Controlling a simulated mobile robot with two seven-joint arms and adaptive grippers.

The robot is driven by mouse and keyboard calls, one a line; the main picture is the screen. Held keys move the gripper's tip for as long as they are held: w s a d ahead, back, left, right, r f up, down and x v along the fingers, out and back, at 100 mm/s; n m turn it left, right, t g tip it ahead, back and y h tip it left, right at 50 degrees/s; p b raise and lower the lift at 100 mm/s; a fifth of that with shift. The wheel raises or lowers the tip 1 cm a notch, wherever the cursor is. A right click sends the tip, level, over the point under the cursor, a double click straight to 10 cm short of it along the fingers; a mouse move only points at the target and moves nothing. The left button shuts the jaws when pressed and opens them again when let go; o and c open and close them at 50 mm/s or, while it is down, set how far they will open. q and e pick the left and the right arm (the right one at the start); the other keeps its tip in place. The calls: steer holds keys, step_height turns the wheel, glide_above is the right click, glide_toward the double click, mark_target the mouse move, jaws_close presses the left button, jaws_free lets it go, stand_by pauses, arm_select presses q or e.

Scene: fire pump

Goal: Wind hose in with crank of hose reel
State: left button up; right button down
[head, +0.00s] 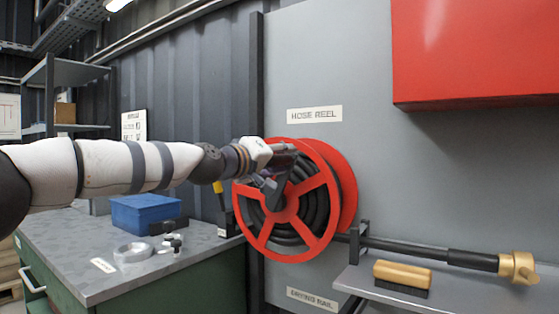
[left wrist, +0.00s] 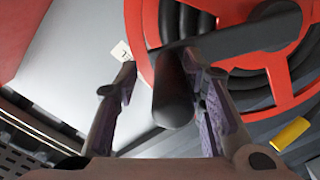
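The red hose reel (head: 318,200) is mounted on the grey wall panel, with black hose (head: 312,212) coiled inside it. Its dark crank arm (left wrist: 245,40) crosses the red spokes in the left wrist view. The dark cylindrical crank handle (left wrist: 172,95) points toward the wrist camera. My left gripper (head: 274,178) is in front of the reel and hides part of its upper left. In the left wrist view the left gripper (left wrist: 160,65) is open, with the handle between its fingers. The right finger is close to the handle; a gap shows on the left. My right gripper is in neither view.
A hose length with a brass nozzle (head: 517,267) runs right from the reel above a grey shelf (head: 440,290) holding a brush (head: 402,275). A red cabinet (head: 475,50) juts out at upper right. A workbench (head: 85,250) with a blue box (head: 143,212) stands left.

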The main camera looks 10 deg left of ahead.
arm_select(q)
steer(key=shift+w+a+f, duration=0.15)
steer(key=shift+a+f, duration=0.2)
steer(key=shift+f, duration=0.05)
steer(key=shift+r, duration=0.1)
steer(key=v, duration=1.2)
